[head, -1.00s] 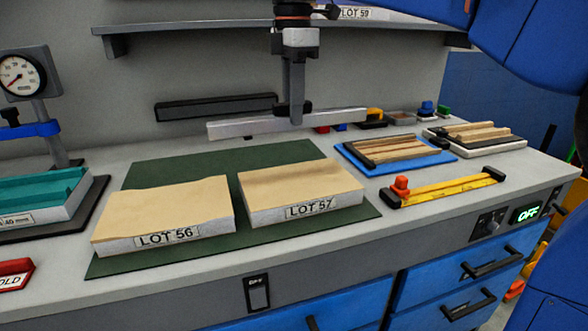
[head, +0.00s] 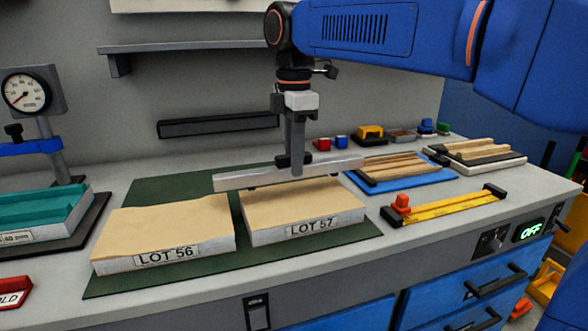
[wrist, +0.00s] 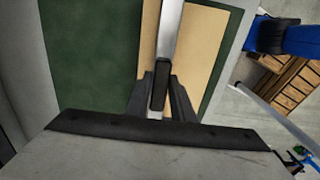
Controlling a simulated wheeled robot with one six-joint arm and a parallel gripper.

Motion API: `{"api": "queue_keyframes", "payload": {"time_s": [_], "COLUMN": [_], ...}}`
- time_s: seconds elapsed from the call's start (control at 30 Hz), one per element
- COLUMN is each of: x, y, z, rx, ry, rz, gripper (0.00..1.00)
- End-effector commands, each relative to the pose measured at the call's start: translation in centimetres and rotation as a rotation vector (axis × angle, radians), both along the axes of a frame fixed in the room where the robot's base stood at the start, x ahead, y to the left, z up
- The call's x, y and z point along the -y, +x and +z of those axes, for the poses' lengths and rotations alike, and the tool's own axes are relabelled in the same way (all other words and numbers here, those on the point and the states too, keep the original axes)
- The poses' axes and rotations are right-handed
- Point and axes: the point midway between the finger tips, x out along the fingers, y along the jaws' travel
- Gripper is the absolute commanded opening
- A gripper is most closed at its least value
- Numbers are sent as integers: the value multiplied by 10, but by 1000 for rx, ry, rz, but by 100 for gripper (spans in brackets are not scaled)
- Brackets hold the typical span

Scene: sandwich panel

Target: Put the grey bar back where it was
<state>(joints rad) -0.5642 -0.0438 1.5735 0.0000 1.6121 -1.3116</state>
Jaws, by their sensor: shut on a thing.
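The grey bar (head: 235,181) is a long, light grey straight piece lying crosswise. My gripper (head: 293,166) is shut on it near its middle; the bar also runs up from my fingers in the wrist view (wrist: 172,30). In the head view the bar crosses the back part of the tan-topped LOT 57 panel (head: 305,208). Its left end reaches over towards the LOT 56 panel (head: 165,222), and its right end extends past LOT 57. I cannot tell whether the bar touches the panel top. The gripper fingers (wrist: 158,95) hide part of the bar.
A dark rail (head: 218,125) is on the back wall, under a grey shelf (head: 190,48). Both panels lie on a green mat (head: 150,190). To the right are a blue tray of strips (head: 390,168) and a yellow bar tool (head: 450,203). A gauge stand (head: 45,125) is at left.

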Motion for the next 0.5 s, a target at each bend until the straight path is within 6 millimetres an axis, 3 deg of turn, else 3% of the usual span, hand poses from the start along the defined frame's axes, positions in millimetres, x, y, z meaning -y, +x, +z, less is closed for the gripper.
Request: {"api": "queue_keyframes", "payload": {"time_s": [0.2, 0.5], "x": [0, 0], "y": [0, 0], "z": [-23, -25], "rx": [1, 2], "ry": [0, 2], "rz": [0, 0], "gripper": [0, 0]}}
